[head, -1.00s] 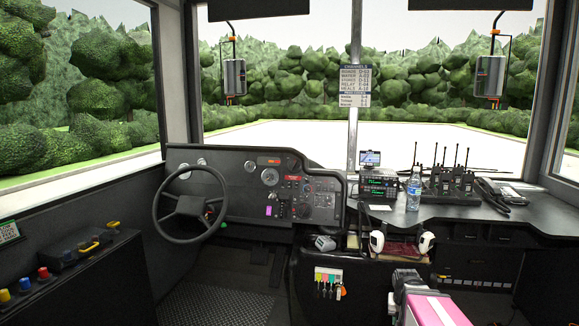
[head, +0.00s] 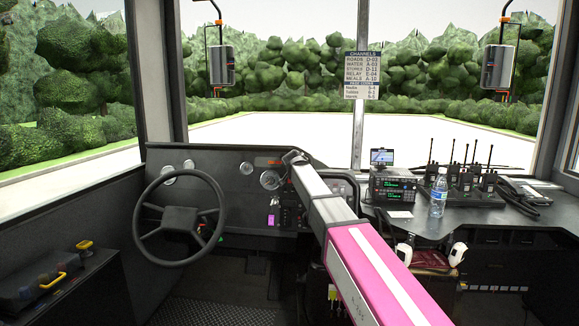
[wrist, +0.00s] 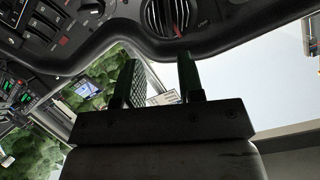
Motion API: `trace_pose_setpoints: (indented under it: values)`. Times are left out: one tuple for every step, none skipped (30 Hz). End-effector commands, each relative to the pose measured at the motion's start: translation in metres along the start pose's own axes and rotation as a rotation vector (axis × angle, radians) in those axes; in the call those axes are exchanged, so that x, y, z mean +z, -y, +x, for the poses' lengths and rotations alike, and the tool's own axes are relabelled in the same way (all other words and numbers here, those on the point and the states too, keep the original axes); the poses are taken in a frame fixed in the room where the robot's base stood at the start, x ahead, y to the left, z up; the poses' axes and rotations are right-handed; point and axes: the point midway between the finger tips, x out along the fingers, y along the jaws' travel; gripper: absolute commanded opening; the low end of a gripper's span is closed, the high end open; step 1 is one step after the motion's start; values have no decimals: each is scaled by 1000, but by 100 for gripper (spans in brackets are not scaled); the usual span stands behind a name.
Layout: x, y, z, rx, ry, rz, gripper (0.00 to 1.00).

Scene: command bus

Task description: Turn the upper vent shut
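A round dark vent (wrist: 163,17) with slats shows at the top edge of the wrist view, partly cut off. Its slats run roughly up and down in that picture. I cannot tell for sure whether it is the upper vent. My gripper (wrist: 159,62) is open and empty, its two fingers pointing toward the vent and apart from it. In the head view my arm reaches up to the right part of the dashboard (head: 240,213); its end hides that part, and the fingers cannot be made out.
The steering wheel (head: 180,217) is left of my arm. Switches (wrist: 48,22) lie beside the vent. To the right are the radio (head: 393,186), a water bottle (head: 439,197) and several handheld radios (head: 463,184) on the desk. The windshield is close above the dashboard.

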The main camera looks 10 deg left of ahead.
Motion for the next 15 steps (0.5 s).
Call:
trace_pose_setpoints:
  values:
    - [-4, 7, 0, -7, -7, 5, 35]
    - [-5, 8, 0, -10, -10, 8, 35]
    - [-6, 10, 0, -12, -12, 9, 35]
    - [-6, 10, 1, -12, -12, 10, 35]
    - [-6, 10, 3, -12, -12, 10, 35]
    - [-6, 10, 5, -12, -12, 10, 35]
    - [-6, 9, 8, -11, -12, 9, 35]
    - [-6, 9, 10, -11, -11, 9, 35]
    - [-6, 9, 15, -11, -11, 9, 35]
    - [-6, 9, 18, -11, -11, 9, 35]
    - [-6, 9, 23, -11, -11, 9, 35]
    - [-6, 9, 29, -10, -11, 9, 35]
    - [-6, 10, 34, -10, -10, 9, 35]
    - [-6, 10, 39, -10, -10, 9, 35]
    - [-6, 10, 46, -10, -10, 9, 35]
